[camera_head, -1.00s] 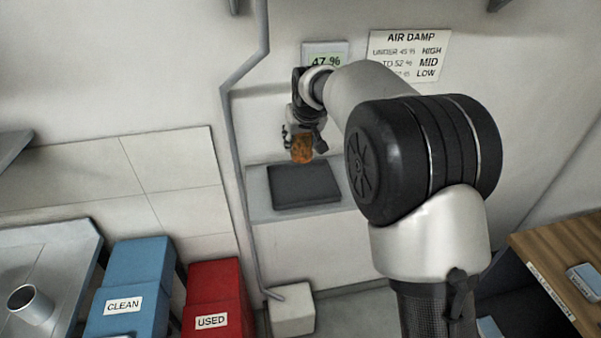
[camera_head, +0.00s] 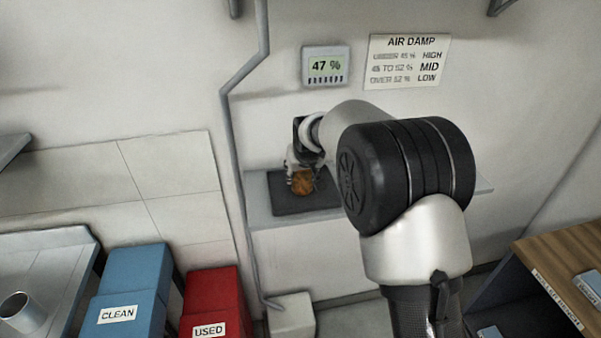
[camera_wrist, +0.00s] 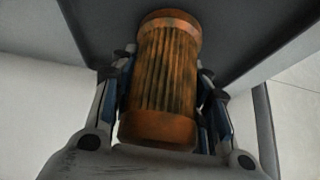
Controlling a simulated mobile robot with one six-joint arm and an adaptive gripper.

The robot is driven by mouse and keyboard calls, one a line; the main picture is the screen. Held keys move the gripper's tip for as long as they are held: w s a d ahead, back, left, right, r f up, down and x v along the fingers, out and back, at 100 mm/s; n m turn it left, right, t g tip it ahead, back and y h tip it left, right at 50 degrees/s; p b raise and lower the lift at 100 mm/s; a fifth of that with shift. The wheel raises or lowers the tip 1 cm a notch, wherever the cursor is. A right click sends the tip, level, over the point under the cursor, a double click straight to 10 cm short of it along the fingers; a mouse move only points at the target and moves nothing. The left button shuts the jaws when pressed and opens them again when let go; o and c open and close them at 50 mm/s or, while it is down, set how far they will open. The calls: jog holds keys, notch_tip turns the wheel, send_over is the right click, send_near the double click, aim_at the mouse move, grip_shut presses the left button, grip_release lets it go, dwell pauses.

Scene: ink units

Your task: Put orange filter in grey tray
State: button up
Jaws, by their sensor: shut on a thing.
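The orange filter (camera_head: 302,183) is a ribbed cylinder with orange end caps and dark stains. My gripper (camera_head: 301,170) is shut on it, and in the wrist view the fingers (camera_wrist: 163,95) hold it from both sides. The dark grey tray (camera_head: 292,207) lies on a pale ledge below the wall display. The filter is in front of the tray in both views, over its middle in the head view. I cannot tell whether it touches the tray. The tray also fills the back of the wrist view (camera_wrist: 230,30).
A pipe (camera_head: 233,160) runs down the wall left of the ledge (camera_head: 257,205). A display (camera_head: 326,66) reads 47 %, beside an AIR DAMP sign (camera_head: 408,62). Blue CLEAN (camera_head: 130,285) and red USED (camera_head: 211,300) bins stand lower left. A wooden shelf (camera_head: 560,270) is at right.

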jog(key=shift+f, duration=0.15)
jog(key=o, duration=1.1)
